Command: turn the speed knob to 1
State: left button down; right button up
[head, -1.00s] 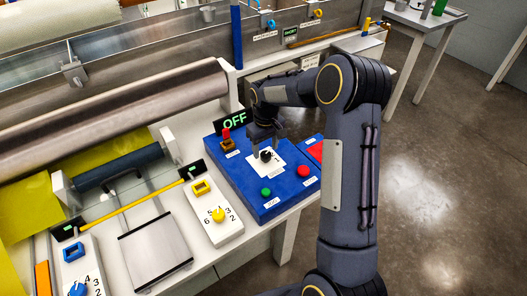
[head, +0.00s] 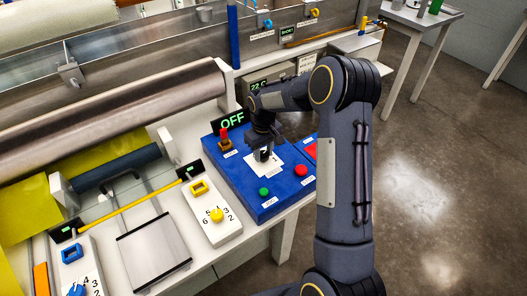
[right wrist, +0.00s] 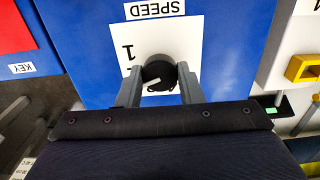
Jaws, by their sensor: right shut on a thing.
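The speed knob (right wrist: 159,76) is a black round knob with a white pointer line, on a white plate (right wrist: 188,40) on the blue control panel (head: 247,187). In the right wrist view a "1" shows on the plate, to the left of the knob, and the label "SPEED" (right wrist: 154,9) reads upside down. My right gripper (right wrist: 160,84) is shut on the knob, one finger on each side. In the head view the right gripper (head: 262,153) comes down over the plate and hides most of the knob. My left gripper is not in view.
On the blue panel are a red switch (head: 224,136), a green button (head: 264,191) and a red button (head: 301,170). An "OFF" display (head: 232,122) stands behind. A white box with a yellow knob (head: 216,215) stands to the left.

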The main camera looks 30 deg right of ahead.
aim_at(263, 154)
jog(key=m+b, duration=0.1)
jog(key=m, duration=0.2)
jog(key=shift+m, duration=0.4)
jog(key=m, duration=0.4)
jog(key=shift+m+b, duration=0.3)
jog(key=shift+m, duration=0.1)
dwell(0.3)
jog(key=o, duration=1)
jog(key=shift+c, duration=0.2)
jog(key=shift+r, duration=0.15)
notch_tip(263, 154, up, 7)
jog(key=shift+r, duration=0.3)
